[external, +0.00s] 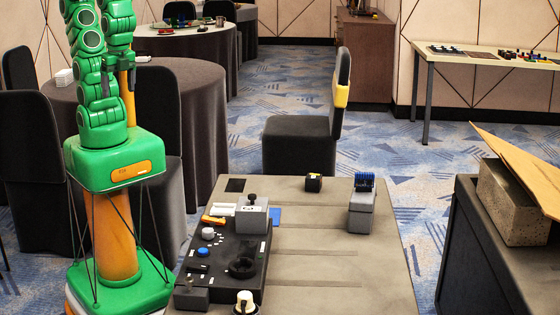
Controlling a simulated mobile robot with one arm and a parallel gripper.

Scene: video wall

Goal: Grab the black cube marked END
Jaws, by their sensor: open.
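A small black cube (314,183) sits on the grey-brown table (320,250), near its far edge. It has small light and yellowish marks. They are too small to read, so I cannot tell whether they say END. Nothing touches the cube. My green arm rises at the left, beside the table, and runs out of the top of the picture.
A black board (215,265) with knobs and a grey box (251,217) fills the table's near left. A grey block with blue pieces (361,205) stands right of the cube. A dark chair (300,140) is behind the table. The table's middle is clear.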

